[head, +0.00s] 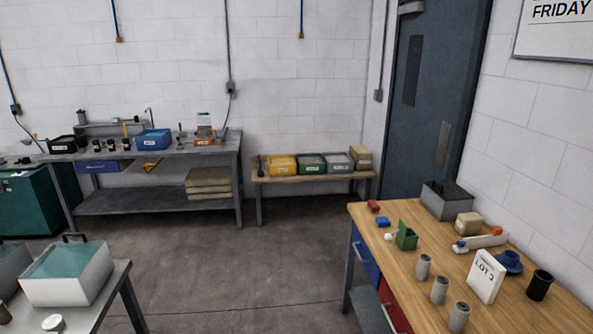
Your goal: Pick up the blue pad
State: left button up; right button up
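A small flat blue block (382,222), which looks like the blue pad, lies on the wooden table (400,258) at the right, near its left edge. A similar small red block (374,206) lies just behind it. A green open holder (407,236) stands to its right and slightly nearer, with a small white round thing (390,237) beside it. Neither of my grippers is in view.
Several grey cylinders (439,290), a white "LOT 3" sign (487,277), a blue round-based object (508,262) and a black cup (540,285) stand on the wooden table. A grey bench (90,312) is at the front left. Open floor (240,270) lies between.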

aim_at(383, 221)
jog(key=i+z, duration=0.2)
jog(key=i, duration=0.3)
jog(key=i+j+z, duration=0.2)
jog(key=i, duration=0.3)
jog(key=i+j+z, duration=0.2)
jog(key=i, duration=0.3)
jog(key=j, duration=0.05)
